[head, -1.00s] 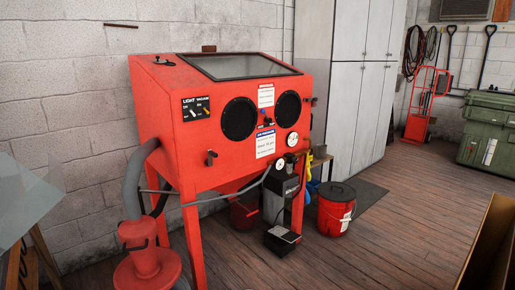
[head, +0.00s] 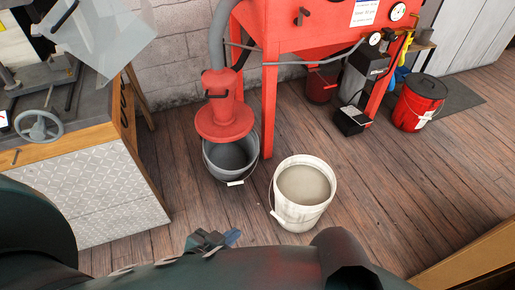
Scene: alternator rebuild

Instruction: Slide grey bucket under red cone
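The grey bucket (head: 231,170) stands on the wooden floor below the red cone (head: 223,105), which hangs from the grey hose. The cone's wide lower disc covers the back part of the bucket's mouth in the head view; the front part of the mouth is visible. I cannot tell how well they line up. The bucket has a wire handle with a pale grip at its front. My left gripper (head: 214,241) shows small at the bottom, partly hidden by my dark arm, and appears apart from the bucket. Its finger opening is unclear. My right gripper does not show.
A white bucket (head: 302,196) with greyish contents stands just right of the grey one. A red cabinet leg (head: 269,100) rises behind them. A workbench (head: 95,190) is at left. A red lidded bucket (head: 418,103) is farther right. Floor at right is largely clear.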

